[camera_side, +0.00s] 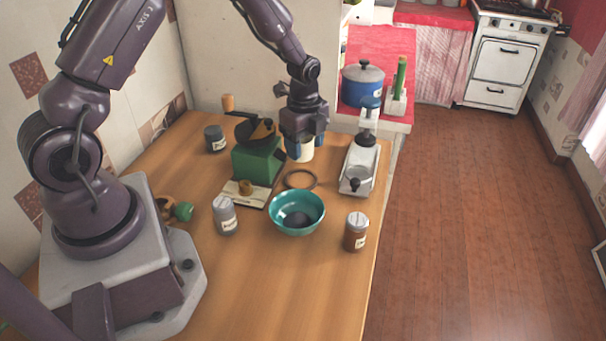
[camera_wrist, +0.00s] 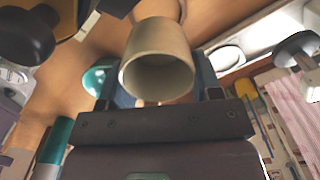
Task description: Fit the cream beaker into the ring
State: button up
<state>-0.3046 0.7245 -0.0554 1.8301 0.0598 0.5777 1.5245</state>
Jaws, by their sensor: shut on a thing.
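The cream beaker (camera_side: 300,154) is between the fingers of my gripper (camera_side: 304,146), which is shut on it. In the side view the gripper hides the beaker's upper part. In the wrist view the beaker (camera_wrist: 158,58) shows its round open mouth between the two fingers. The ring (camera_side: 300,179) is a thin dark hoop on the wooden counter, just nearer the camera than the beaker and apart from it in the side view. The side view does not clearly show whether the beaker's base touches the counter.
A green grinder (camera_side: 257,163) stands close left of my gripper, and a white-and-grey appliance (camera_side: 358,172) stands to the right. A teal bowl (camera_side: 296,222) sits just in front of the ring. Jars (camera_side: 225,217) (camera_side: 355,233) stand nearer the front. The counter's front is clear.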

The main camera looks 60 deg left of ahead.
aim_at(304, 183)
notch_tip(304, 183, down, 7)
jog(key=shift+f, duration=0.2)
jog(key=shift+f, duration=0.15)
jog(key=o, duration=0.9)
jog(key=shift+o, duration=0.2)
